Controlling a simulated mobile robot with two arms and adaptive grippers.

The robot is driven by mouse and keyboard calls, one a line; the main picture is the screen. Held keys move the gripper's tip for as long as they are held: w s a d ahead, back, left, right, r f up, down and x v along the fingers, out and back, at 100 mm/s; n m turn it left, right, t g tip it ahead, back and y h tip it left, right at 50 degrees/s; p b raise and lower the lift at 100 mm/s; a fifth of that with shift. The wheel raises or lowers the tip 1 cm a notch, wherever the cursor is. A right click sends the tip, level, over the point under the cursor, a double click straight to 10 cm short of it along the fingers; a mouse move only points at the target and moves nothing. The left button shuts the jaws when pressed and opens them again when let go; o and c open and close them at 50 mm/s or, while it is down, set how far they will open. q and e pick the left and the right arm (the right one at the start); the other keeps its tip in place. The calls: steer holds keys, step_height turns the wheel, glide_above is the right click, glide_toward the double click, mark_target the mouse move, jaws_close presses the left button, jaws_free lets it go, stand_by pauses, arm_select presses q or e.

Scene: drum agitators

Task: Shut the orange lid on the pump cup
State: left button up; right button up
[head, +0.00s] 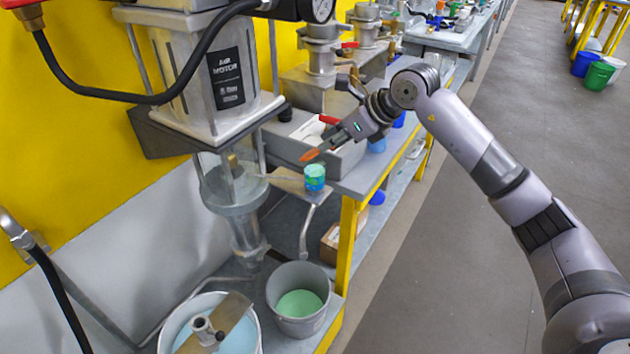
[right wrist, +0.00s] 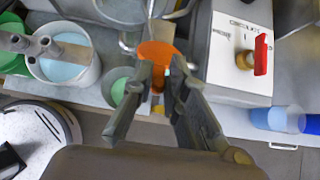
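The orange lid (head: 310,155) shows as a thin tilted shape just above a small teal and green cup (head: 315,178). I cannot tell if this is the pump cup or if the lid joins it. My right gripper (head: 326,149) is at the lid, reaching down to it from the upper right. In the right wrist view the lid (right wrist: 157,50) lies just beyond the fingertips (right wrist: 160,72), and an orange part runs back between the fingers. I cannot tell if they press on it. The lid hides what is under it. My left gripper is not in view.
The cup stands on a small metal bracket (head: 290,183) beside the pump column (head: 235,185). A grey box with a red switch (head: 329,119) stands close behind the gripper. A bucket of green liquid (head: 299,303) and a blue-filled bucket (head: 180,335) stand below. The aisle is clear.

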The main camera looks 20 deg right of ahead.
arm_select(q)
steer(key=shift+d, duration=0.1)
arm_select(e)
steer(key=shift+s+d+f+b, duration=0.15)
steer(key=shift+s+f+b, duration=0.05)
steer(key=shift+f+b, duration=0.25)
arm_select(q)
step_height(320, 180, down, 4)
steer(key=b, duration=0.3)
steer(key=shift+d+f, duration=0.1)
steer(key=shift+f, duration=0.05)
arm_select(e)
steer(key=f, duration=0.2)
steer(key=s+d+f, duration=0.1)
steer(key=f, duration=0.1)
steer(key=o, duration=1.6)
steer(key=shift+c, duration=0.2)
